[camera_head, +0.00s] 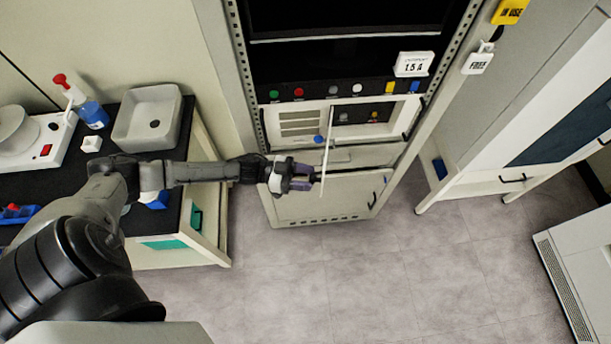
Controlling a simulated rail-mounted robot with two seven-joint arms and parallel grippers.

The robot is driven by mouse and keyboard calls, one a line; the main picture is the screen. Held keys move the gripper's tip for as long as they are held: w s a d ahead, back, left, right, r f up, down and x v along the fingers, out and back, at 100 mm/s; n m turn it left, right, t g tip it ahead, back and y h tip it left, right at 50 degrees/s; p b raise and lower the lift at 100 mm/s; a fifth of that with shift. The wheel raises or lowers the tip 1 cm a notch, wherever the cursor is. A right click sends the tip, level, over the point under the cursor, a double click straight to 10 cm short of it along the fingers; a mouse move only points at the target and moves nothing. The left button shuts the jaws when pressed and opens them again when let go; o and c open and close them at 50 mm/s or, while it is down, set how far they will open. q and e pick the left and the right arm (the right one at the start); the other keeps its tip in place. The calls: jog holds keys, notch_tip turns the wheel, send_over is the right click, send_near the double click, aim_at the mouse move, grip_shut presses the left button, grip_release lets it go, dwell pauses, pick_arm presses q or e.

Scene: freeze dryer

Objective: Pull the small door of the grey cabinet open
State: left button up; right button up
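The grey cabinet (253,110) stands at the top middle. My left gripper (308,178) is just left of the door's lower end, pointing right. I cannot tell whether it touches the door, and its finger gap is unclear. My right gripper is not in view.
A black-topped bench (165,215) with a white sink (148,117) and a blue-labelled bottle (93,114) lies left, under my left arm. A lower cabinet door (300,203) is closed. A white hood (570,130) stands right. The floor (400,270) in front is clear.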

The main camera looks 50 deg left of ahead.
pick_arm(q)
jog(key=shift+o, duration=1.3)
jog(key=shift+r, duration=0.1)
jog(key=v, duration=1.3)
jog(key=shift+s+a, duration=0.2)
jog(key=shift+a, duration=0.15)
jog(key=shift+d, duration=0.1)
